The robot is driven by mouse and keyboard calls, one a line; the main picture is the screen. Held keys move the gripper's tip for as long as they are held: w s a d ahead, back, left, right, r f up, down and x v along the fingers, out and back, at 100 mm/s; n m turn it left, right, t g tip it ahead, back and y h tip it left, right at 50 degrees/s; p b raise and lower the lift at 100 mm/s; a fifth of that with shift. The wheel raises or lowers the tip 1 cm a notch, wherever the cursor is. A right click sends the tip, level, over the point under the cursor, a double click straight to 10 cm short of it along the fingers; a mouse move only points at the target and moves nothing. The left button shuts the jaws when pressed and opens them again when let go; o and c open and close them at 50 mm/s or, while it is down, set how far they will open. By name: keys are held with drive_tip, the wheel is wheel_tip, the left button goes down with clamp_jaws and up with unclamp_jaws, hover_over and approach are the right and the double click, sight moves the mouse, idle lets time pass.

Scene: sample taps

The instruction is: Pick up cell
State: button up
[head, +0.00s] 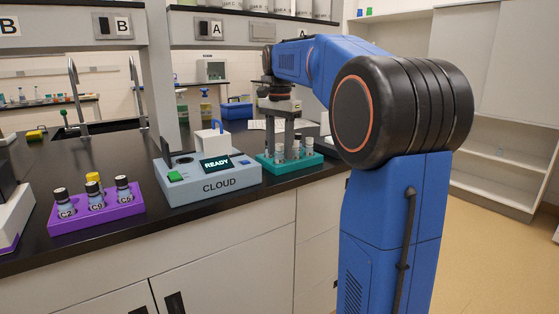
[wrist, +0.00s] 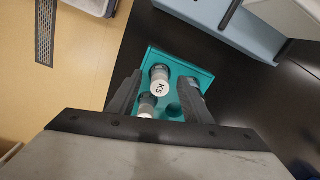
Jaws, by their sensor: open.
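Several small capped vials, which look like the cells, stand upright in a teal rack (head: 290,165) on the counter. In the wrist view the teal rack (wrist: 200,72) holds a vial labelled K5 (wrist: 160,82) and another pale-capped vial (wrist: 147,106) nearer the gripper. An empty-looking hole (wrist: 174,110) shows beside them. My gripper (head: 287,138) points down over the rack, with its fingertips close to the vials. In the wrist view my gripper (wrist: 157,90) is open, one finger on each side of the vials. The fingers partly hide the rack and its other places.
A grey CLOUD meter (head: 208,180) with a READY display stands just left of the teal rack. A purple rack (head: 97,212) with vials marked C2, C9 and C5 is further left. The counter's front edge runs close to the racks.

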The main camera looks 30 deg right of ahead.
drive_tip(key=shift+c, duration=0.7)
drive_tip(key=c, duration=0.8)
wheel_tip(320, 180, up, 15)
